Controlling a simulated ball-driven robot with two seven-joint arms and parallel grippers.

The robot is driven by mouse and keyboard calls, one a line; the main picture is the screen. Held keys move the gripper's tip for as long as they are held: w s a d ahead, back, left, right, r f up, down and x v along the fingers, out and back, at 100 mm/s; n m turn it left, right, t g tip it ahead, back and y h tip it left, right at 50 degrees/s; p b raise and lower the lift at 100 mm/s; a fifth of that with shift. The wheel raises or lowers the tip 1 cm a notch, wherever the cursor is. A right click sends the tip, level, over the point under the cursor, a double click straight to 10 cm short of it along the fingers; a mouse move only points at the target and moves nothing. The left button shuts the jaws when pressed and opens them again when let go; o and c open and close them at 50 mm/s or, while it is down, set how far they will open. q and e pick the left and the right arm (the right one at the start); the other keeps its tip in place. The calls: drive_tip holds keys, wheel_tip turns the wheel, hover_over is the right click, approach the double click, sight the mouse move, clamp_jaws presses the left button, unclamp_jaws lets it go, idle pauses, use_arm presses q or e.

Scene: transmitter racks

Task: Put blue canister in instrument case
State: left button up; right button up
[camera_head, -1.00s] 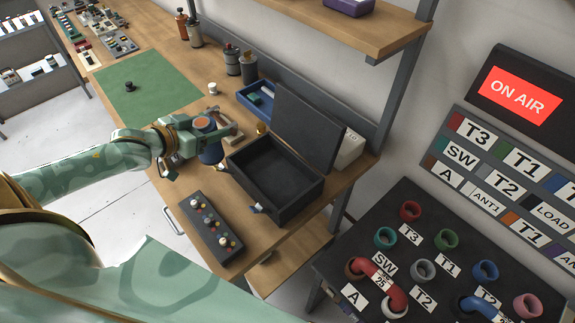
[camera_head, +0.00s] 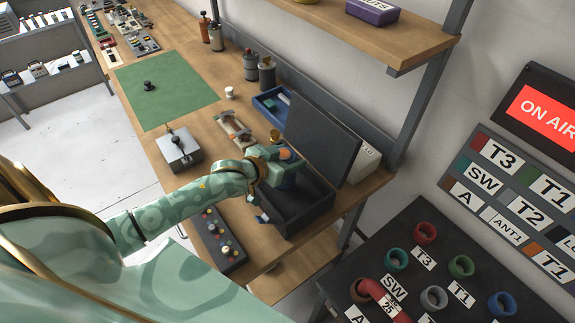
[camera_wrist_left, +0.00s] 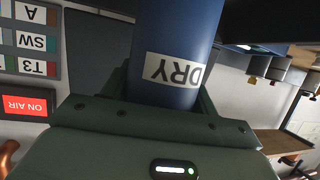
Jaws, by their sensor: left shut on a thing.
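The blue canister (camera_wrist_left: 172,40) with a white "DRY" label fills the upper middle of the left wrist view, between my gripper's fingers. My left gripper (camera_head: 282,166) is shut on the canister (camera_head: 287,180), whose orange top shows in the head view. The dark instrument case (camera_head: 312,217) stands open on the bench, its lid (camera_head: 325,138) raised at the back. The canister is over the case's back left part; I cannot tell how far inside it is. My arm hides part of the case. My right gripper is not in view.
A control box with knobs (camera_head: 217,238) lies left of the case. A blue tray (camera_head: 268,106) and a white box (camera_head: 364,162) are near the lid. A grey metal box (camera_head: 179,150) and a green mat (camera_head: 167,90) lie farther left.

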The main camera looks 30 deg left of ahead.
use_arm(q)
wheel_tip(320, 180, down, 3)
drive_tip(key=shift+r, duration=0.1)
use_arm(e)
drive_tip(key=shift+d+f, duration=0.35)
use_arm(q)
drive_tip(key=o, duration=1.2)
drive_tip(key=shift+f, duration=0.2)
drive_tip(key=shift+c, duration=0.2)
drive_tip(key=shift+r, duration=0.1)
drive_tip(key=shift+s+a+r, duration=0.1)
drive_tip(key=shift+s+r, duration=0.05)
drive_tip(key=shift+s, duration=0.2)
drive_tip(key=p+v, duration=0.1)
drive_tip(key=v, duration=1)
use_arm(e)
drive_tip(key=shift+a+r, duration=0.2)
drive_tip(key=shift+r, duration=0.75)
